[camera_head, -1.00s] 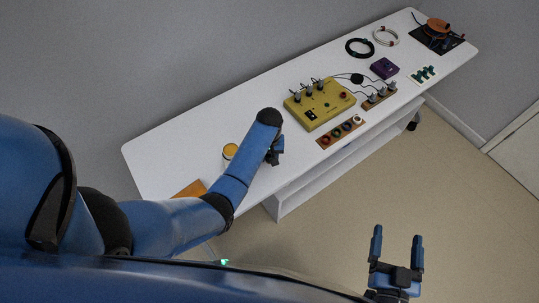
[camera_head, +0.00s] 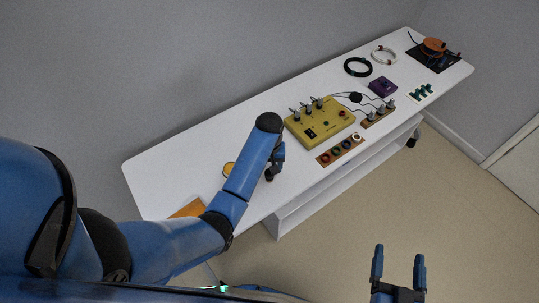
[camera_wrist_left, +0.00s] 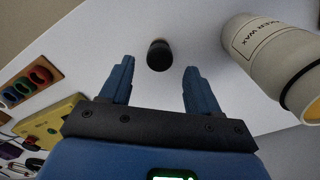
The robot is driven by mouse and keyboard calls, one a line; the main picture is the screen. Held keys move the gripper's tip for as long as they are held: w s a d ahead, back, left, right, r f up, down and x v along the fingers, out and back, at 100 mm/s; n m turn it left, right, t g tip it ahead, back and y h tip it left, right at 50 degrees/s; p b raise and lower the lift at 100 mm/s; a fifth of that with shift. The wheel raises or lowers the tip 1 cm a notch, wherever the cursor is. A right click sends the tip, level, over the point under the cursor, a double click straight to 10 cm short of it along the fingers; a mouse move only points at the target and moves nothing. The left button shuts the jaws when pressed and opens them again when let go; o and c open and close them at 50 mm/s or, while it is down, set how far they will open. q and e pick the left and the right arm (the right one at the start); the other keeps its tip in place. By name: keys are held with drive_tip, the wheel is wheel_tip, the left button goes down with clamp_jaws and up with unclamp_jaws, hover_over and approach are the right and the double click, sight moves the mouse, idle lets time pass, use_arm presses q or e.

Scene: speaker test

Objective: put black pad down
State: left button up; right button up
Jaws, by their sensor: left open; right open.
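A small black cylindrical piece (camera_wrist_left: 159,55), which may be the black pad, is on the white table just beyond my left fingertips in the left wrist view. It lines up with the gap between the fingers, and neither finger touches it. A dark spot (camera_head: 269,176) beside my left gripper in the head view seems to be the same piece. My left gripper (camera_wrist_left: 158,80) is open and empty, low over the table; it shows partly behind my arm in the head view (camera_head: 276,160). My right gripper (camera_head: 398,265) is open and empty over the floor, away from the table.
A pale labelled canister (camera_wrist_left: 268,55) stands close to my left gripper's right finger in the wrist view. A yellow box with knobs (camera_head: 320,122) and a strip of coloured rings (camera_head: 340,150) are nearby. A round black disc with cables (camera_head: 355,97) lies farther back.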

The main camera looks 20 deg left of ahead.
sight(269, 172)
use_arm(q)
wheel_tip(269, 172, up, 6)
idle(0.4)
idle(0.4)
